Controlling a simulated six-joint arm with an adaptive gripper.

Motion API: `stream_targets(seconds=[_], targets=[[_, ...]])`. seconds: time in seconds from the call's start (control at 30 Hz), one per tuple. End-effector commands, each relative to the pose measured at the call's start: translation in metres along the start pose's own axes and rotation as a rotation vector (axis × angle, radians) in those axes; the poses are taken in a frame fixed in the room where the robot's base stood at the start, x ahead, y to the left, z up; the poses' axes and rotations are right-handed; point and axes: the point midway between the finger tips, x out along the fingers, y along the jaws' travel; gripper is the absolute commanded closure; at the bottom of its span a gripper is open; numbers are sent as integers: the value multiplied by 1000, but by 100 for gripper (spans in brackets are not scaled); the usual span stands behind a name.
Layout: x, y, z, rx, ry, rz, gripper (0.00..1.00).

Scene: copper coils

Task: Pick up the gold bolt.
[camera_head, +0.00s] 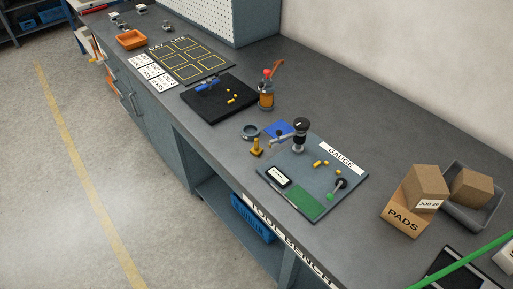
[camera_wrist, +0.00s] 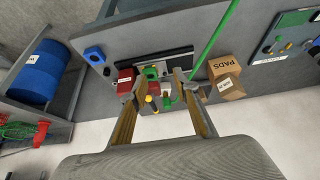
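A gold, bolt-like piece (camera_head: 257,148) stands upright on the grey bench in the head view, just left of the gauge board (camera_head: 312,208). Small yellow pieces lie on the gauge board (camera_head: 317,163) and on the black mat (camera_head: 232,96); they are too small to tell what they are. My gripper (camera_wrist: 158,80) shows in the wrist view with its two fingers wide apart. Nothing is clearly held between them; a small yellow and dark item (camera_wrist: 152,103) shows in the gap, seemingly beyond the fingers. My gripper is not in the head view.
A grey ring (camera_head: 250,132), a blue pad (camera_head: 278,128), a dark-topped stand (camera_head: 300,135) and an orange bottle (camera_head: 266,92) crowd around the gold piece. A PADS box (camera_head: 403,212) stands at right, also in the wrist view (camera_wrist: 222,68). A green rod (camera_head: 470,258) crosses the near bench corner.

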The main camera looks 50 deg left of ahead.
Motion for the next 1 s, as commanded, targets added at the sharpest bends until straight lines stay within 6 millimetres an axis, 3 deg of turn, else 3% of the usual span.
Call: stream_targets(seconds=[0.27,0.47,0.77,1.0], targets=[[1,-2,-3,-6,3,-4,70],[8,-13,-23,-40,24,-27,70],[32,-54,-76,-134,91,-96,70],[55,-100,-116,-211,151,-159,70]])
